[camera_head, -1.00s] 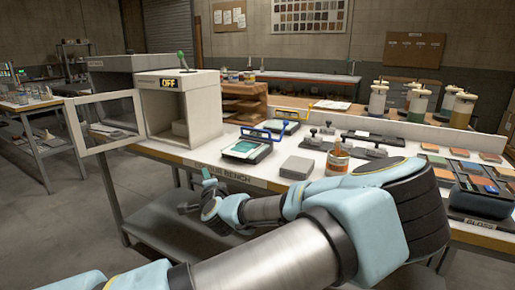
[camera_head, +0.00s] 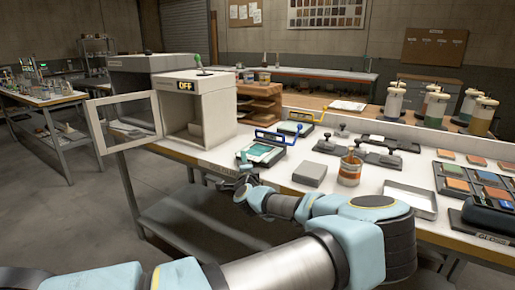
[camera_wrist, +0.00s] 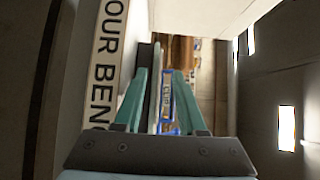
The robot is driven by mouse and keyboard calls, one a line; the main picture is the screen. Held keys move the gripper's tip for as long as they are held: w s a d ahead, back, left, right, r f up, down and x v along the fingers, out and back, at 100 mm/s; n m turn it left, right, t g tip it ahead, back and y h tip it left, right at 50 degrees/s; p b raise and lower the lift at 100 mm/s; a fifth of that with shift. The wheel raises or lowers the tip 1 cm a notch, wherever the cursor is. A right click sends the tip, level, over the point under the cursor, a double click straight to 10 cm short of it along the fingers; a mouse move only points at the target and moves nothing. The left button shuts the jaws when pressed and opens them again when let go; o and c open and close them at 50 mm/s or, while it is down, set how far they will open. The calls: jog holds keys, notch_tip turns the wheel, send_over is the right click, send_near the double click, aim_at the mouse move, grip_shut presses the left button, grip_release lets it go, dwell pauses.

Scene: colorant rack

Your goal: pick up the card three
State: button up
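Several flat coloured cards lie at the right of the bench in the head view, among them an orange-brown one (camera_head: 457,185); I cannot tell which is card three. My gripper (camera_head: 232,180) is at the bench's front edge, left of the grey block and far from these cards. In the wrist view my gripper (camera_wrist: 164,78) has its two teal fingers apart with nothing held between them. No coloured card can be made out in the wrist view.
The white bench (camera_head: 285,180) holds a teal-screened device (camera_head: 262,153), a grey block (camera_head: 309,174), an orange-smeared can (camera_head: 349,171) and a shallow tray (camera_head: 408,200). A light booth (camera_head: 200,108) with its door open stands left. Lidded jars (camera_head: 436,108) stand behind.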

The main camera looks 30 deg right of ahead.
jog(key=shift+w+d, duration=0.25)
jog(key=shift+w, duration=0.35)
grip_shut()
dwell(1.0)
